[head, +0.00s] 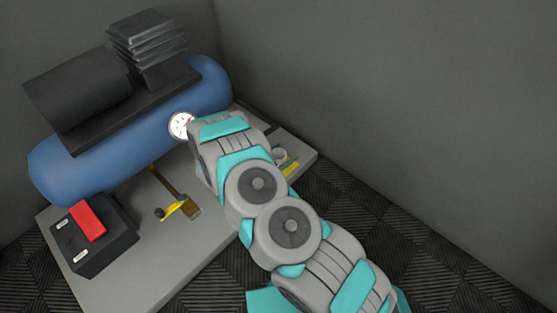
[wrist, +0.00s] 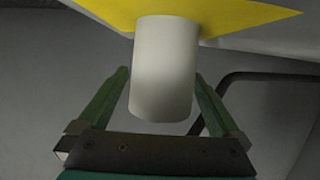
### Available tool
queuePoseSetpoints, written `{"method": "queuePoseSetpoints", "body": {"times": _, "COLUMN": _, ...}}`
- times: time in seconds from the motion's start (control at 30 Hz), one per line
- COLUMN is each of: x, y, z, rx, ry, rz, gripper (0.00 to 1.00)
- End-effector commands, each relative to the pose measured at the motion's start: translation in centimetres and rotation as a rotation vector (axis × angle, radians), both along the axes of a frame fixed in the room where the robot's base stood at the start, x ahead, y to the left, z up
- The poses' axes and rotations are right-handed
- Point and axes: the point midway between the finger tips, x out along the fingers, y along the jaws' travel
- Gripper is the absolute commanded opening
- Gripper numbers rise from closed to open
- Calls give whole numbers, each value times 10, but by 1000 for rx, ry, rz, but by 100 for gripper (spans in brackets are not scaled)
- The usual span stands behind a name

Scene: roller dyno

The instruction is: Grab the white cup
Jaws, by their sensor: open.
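The white cup (wrist: 163,68) is a plain cylinder in the middle of the wrist view, against a yellow surface (wrist: 240,16). My gripper (wrist: 161,76) is open, with one green finger on each side of the cup. A narrow gap shows between the cup and each finger, so I see no clear contact. In the head view, a small part of what looks like the white cup (head: 280,153) shows at the right side of the table, beside my arm. My arm hides the gripper fingers there.
The grey table (head: 125,285) also bears a blue tank (head: 100,150) with a black motor, a pressure gauge (head: 182,125), a black box with a red top (head: 90,222) and a brush-like tool (head: 180,197). A yellow item (head: 291,169) lies near the cup. Walls stand close behind.

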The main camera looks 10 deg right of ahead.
Motion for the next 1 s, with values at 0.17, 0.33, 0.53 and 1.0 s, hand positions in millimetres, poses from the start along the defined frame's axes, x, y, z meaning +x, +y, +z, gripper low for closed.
{"method": "queuePoseSetpoints", "body": {"times": 0.17, "x": 4, "y": -3, "z": -1, "rx": 2, "ry": -1, "rz": 2, "gripper": 100}}
{"method": "queuePoseSetpoints", "body": {"times": 0.33, "x": 4, "y": -3, "z": -2, "rx": 2, "ry": -1, "rz": 2, "gripper": 91}}
{"method": "queuePoseSetpoints", "body": {"times": 0.53, "x": 3, "y": -3, "z": -2, "rx": 2, "ry": -1, "rz": 2, "gripper": 68}}
{"method": "queuePoseSetpoints", "body": {"times": 1.0, "x": 3, "y": -3, "z": -2, "rx": 3, "ry": 0, "rz": 2, "gripper": 18}}
